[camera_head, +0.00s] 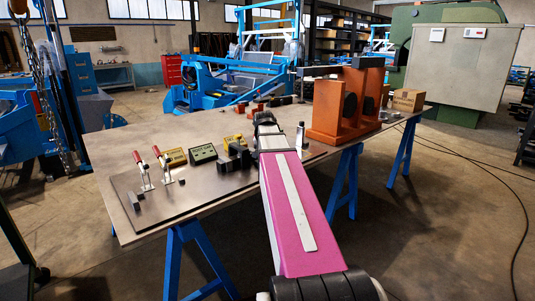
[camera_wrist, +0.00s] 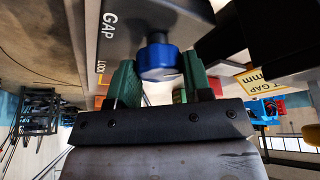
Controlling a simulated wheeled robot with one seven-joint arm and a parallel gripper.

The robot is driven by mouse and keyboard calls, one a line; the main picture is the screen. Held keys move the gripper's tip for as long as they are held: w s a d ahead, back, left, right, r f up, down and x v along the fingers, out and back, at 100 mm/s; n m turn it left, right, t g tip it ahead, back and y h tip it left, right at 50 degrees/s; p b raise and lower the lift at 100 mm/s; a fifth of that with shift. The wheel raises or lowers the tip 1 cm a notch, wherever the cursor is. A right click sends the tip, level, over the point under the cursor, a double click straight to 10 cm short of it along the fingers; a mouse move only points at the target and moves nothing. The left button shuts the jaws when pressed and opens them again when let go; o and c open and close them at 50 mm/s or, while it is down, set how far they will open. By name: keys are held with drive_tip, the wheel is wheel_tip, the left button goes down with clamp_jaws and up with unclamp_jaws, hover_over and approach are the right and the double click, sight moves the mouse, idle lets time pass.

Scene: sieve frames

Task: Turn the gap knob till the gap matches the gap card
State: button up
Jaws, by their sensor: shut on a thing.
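In the wrist view, the blue gap knob (camera_wrist: 158,62) sticks out from a grey panel (camera_wrist: 135,25) lettered "GAP". My gripper (camera_wrist: 161,82) has one green finger on each side of the knob and is shut on it. A yellow-edged card (camera_wrist: 262,78), with "GAP" and "mm" partly readable, shows at the right; its number is cut off or hidden. In the head view, my pink arm reaches over the table and hides the knob and most of my gripper (camera_head: 265,122). The gap itself cannot be made out in either view.
On the table (camera_head: 110,150), a dark plate (camera_head: 185,200) carries two red-handled clamps (camera_head: 139,160), a yellow block (camera_head: 175,156) and a dark green box (camera_head: 203,154). A tall orange frame (camera_head: 325,105) stands right of my arm, with a cardboard box (camera_head: 408,100) beyond it.

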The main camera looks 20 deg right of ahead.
drive_tip(key=m+g+h, duration=0.1)
drive_tip(key=m, duration=0.2)
drive_tip(key=shift+w+m, duration=0.1)
drive_tip(key=shift+m, duration=0.2)
drive_tip(key=shift+a+m+g+h, duration=0.1)
drive_tip(key=shift+m+g+h, duration=0.35)
drive_tip(key=shift+m, duration=1.35)
drive_tip(key=o, duration=0.9)
drive_tip(key=v, duration=1)
drive_tip(key=shift+r, duration=0.45)
